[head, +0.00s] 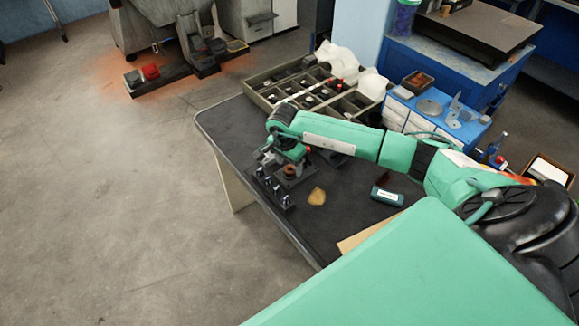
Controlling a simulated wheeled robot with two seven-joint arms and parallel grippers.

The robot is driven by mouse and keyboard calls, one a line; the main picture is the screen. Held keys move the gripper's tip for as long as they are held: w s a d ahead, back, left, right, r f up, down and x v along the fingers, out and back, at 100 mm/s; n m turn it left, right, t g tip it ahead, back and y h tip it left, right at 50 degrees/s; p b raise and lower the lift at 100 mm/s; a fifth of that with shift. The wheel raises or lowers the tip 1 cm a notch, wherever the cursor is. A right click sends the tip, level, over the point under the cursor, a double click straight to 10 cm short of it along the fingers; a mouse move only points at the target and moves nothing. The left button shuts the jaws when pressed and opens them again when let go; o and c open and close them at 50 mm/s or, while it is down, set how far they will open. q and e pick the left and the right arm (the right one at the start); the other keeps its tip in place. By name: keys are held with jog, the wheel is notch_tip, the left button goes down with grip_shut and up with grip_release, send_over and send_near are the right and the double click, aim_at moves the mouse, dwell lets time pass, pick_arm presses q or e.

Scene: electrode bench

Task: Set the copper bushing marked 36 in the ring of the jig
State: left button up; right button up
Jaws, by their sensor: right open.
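My right gripper (284,158) hangs at the end of the green arm over the far left part of the dark table. It is open, small in the picture and partly hidden by its own wrist. Just below it is a copper-brown round piece (290,171) on a dark block, which looks like the jig (297,181). I cannot tell whether this brown piece is the bushing or the ring. No number 36 can be read. Whether the fingers touch anything cannot be told. My left gripper is not in view.
A dark rack (273,190) with several metal pegs stands at the table's left edge. A compartment tray (262,97) is at the back. The dark table (330,225) has bare room in front.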

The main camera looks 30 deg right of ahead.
notch_tip(320, 180, up, 12)
jog(key=a+b, duration=0.1)
jog(key=b, duration=0.1)
jog(key=shift+s+a, duration=0.15)
jog(key=shift+s, duration=0.05)
jog(key=shift+r, duration=0.1)
notch_tip(320, 180, up, 5)
jog(key=shift+f+p, duration=0.1)
jog(key=shift+p, duration=0.95)
